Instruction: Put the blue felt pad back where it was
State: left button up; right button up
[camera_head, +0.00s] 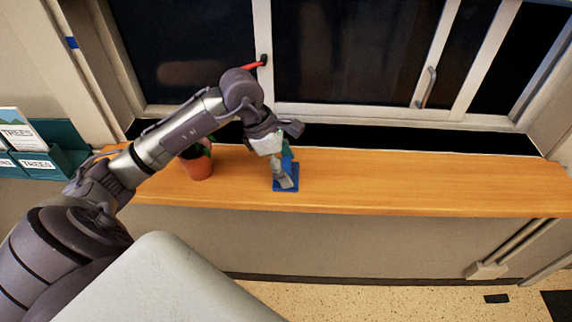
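The blue felt pad (293,188) lies flat on the wooden sill (420,186), near its front edge and right of the potted plant. My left gripper (283,181) reaches in from the left and points down over the pad, with its fingertips at or just above the pad's surface. A small upright blue and teal shape (288,157) shows right beside the fingers; I cannot tell what it is. The fingers cover part of the pad, and the gap between them is too small to judge. My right gripper is not in view.
A plant in a terracotta pot (197,166) stands on the sill, partly behind my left arm. A teal leaflet rack (62,146) stands at the far left. The sill right of the pad is clear.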

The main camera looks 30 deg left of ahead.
pick_arm(q)
jog(key=shift+o, duration=0.2)
jog(key=shift+r+p, duration=0.3)
jog(key=shift+p, duration=0.05)
jog(key=b+v, duration=0.2)
jog(key=v, duration=0.9)
jog(key=shift+r, duration=0.35)
jog(key=shift+s+a, duration=0.1)
